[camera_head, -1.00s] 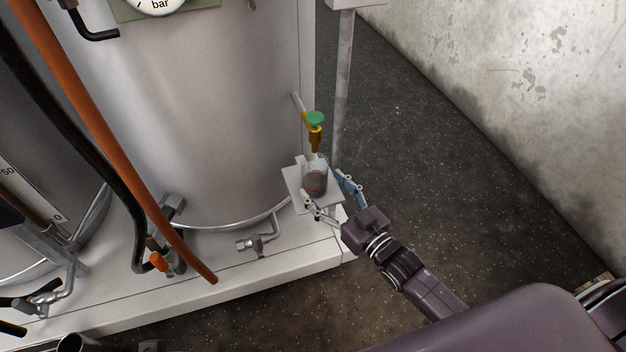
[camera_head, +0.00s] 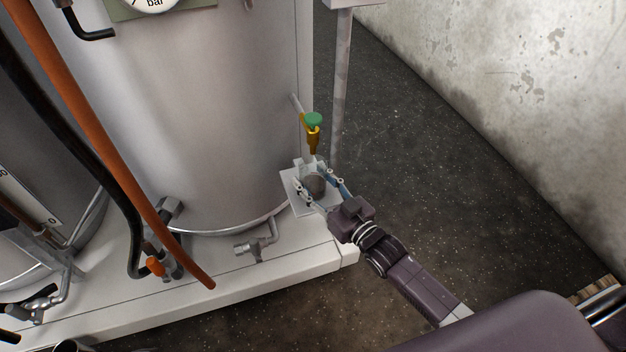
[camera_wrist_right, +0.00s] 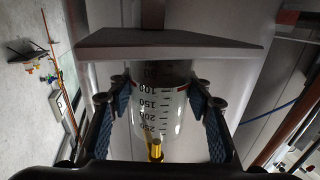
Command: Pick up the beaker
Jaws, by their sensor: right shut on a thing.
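The glass beaker (camera_head: 314,185) stands on a small light shelf (camera_head: 291,188) under the tap, with dark contents in its lower part. In the right wrist view the beaker (camera_wrist_right: 160,105) shows printed volume marks and sits between the two blue finger pads. My right gripper (camera_head: 318,187) is shut on the beaker, a finger at each side. In the right wrist view the right gripper (camera_wrist_right: 160,108) has its pads against the glass. The beaker's base appears at the shelf; I cannot tell whether it is lifted. My left gripper is not in view.
A brass tap with a green handle (camera_head: 313,121) hangs right above the beaker. A large steel drum (camera_head: 190,120) stands left of it on a white plinth (camera_head: 265,268). A grey post (camera_head: 341,90) rises behind. The dark floor to the right is clear up to the wall.

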